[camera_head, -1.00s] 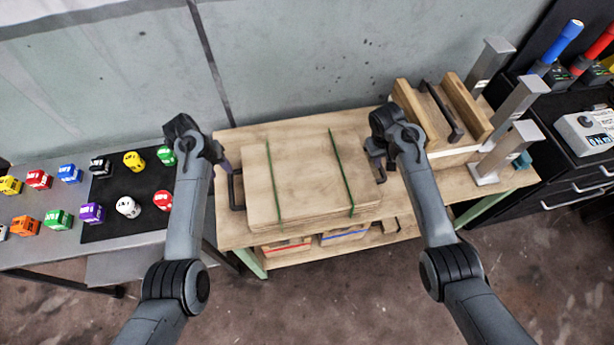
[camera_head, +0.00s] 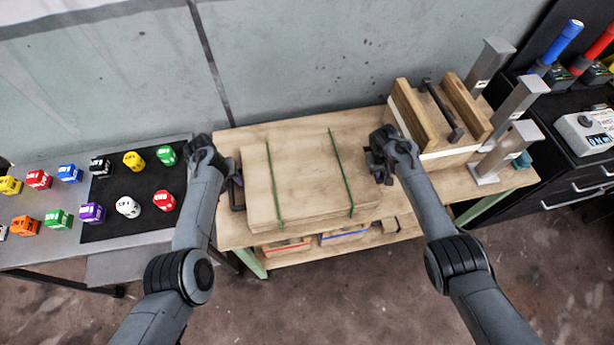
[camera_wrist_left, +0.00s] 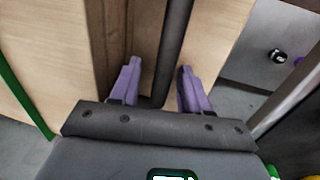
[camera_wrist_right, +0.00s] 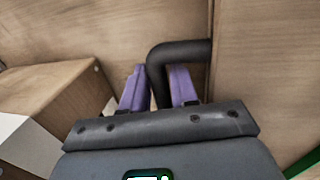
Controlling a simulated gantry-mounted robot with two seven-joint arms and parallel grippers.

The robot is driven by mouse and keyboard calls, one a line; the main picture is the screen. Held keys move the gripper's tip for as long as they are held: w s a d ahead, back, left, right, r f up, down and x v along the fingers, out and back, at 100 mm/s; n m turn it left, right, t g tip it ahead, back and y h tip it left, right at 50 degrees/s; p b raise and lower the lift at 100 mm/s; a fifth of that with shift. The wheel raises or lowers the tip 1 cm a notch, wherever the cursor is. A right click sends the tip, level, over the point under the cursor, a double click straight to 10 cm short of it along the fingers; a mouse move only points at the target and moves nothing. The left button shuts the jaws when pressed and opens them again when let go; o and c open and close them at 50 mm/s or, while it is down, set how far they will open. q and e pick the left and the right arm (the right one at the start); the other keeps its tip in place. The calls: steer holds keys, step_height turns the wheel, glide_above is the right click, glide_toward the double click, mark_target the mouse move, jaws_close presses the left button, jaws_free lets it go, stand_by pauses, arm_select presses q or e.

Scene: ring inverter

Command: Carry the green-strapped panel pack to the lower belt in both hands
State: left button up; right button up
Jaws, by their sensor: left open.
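The panel pack (camera_head: 305,185) is a stack of flat wooden boards with two green straps (camera_head: 341,168). It lies flat on the wooden bench. Its dark left handle (camera_head: 238,198) sticks out at the left end. My left gripper (camera_head: 235,180) is there, its purple fingers open on either side of the handle bar (camera_wrist_left: 170,45) in the left wrist view. My right gripper (camera_head: 380,172) is at the pack's right end. In the right wrist view its fingers (camera_wrist_right: 158,92) lie on both sides of the bent right handle (camera_wrist_right: 180,52); whether they grip it is unclear. I cannot make out a lower belt.
A wooden block with a dark handle (camera_head: 440,110) stands right of the pack, close to my right gripper, beside grey posts (camera_head: 515,95). Packs with red and blue straps (camera_head: 345,236) lie on the shelf below. A table with coloured cubes (camera_head: 128,207) stands left.

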arm_select(q)
steer(key=c, duration=0.5)
arm_select(e)
steer(key=c, duration=0.5)
arm_select(q)
jaws_close()
arm_select(e)
jaws_close()
